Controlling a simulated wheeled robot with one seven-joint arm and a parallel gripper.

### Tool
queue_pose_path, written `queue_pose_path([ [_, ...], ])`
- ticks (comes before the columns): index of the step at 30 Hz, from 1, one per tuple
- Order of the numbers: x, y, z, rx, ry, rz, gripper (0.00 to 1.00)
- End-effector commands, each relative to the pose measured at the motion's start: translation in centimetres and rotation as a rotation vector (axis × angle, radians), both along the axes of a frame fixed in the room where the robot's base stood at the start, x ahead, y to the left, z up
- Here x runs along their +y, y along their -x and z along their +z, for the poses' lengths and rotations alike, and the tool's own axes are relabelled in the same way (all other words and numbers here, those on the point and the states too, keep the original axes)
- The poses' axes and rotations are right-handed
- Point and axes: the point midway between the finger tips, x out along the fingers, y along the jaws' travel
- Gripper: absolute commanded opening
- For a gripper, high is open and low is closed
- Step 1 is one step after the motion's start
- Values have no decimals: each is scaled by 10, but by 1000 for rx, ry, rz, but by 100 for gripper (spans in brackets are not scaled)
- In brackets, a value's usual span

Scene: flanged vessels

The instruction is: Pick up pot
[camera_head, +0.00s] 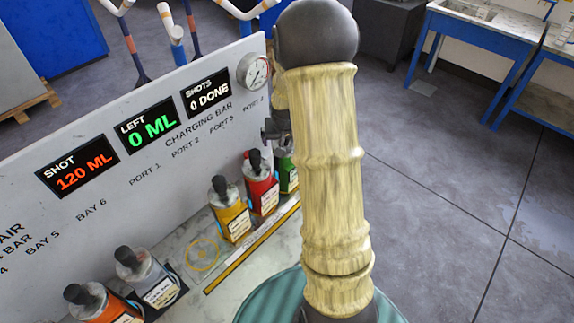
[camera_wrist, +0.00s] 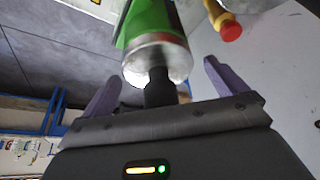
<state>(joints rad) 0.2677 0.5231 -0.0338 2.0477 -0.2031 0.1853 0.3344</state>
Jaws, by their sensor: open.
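A green pot (camera_head: 288,174) stands at the right end of the charging bar shelf, partly hidden behind my arm. In the wrist view the same green pot (camera_wrist: 152,25) shows its pale metal top and black knob (camera_wrist: 159,88). My gripper (camera_wrist: 164,68) is open, with one purple finger on each side of the knob and a visible gap to both. Other pots stand to the left: a red pot (camera_head: 261,188), a yellow pot (camera_head: 230,212), a grey pot (camera_head: 147,279) and an orange pot (camera_head: 105,304).
The upright panel (camera_head: 100,130) with displays and port labels rises behind the pots. A gauge (camera_head: 253,71) sits at its right end. An empty yellow ring (camera_head: 202,255) marks the shelf between the grey and yellow pots. Open floor and blue tables (camera_head: 480,40) lie to the right.

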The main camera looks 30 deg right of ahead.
Motion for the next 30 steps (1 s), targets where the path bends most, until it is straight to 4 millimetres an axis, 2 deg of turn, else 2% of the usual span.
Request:
queue_pose_path([
  [5, 0, 0, 0, 0, 0, -1, 97],
  [20, -1, 0, 0, 0, 0, -1, 1],
  [30, -2, -1, 6, -4, 1, -3, 1],
])
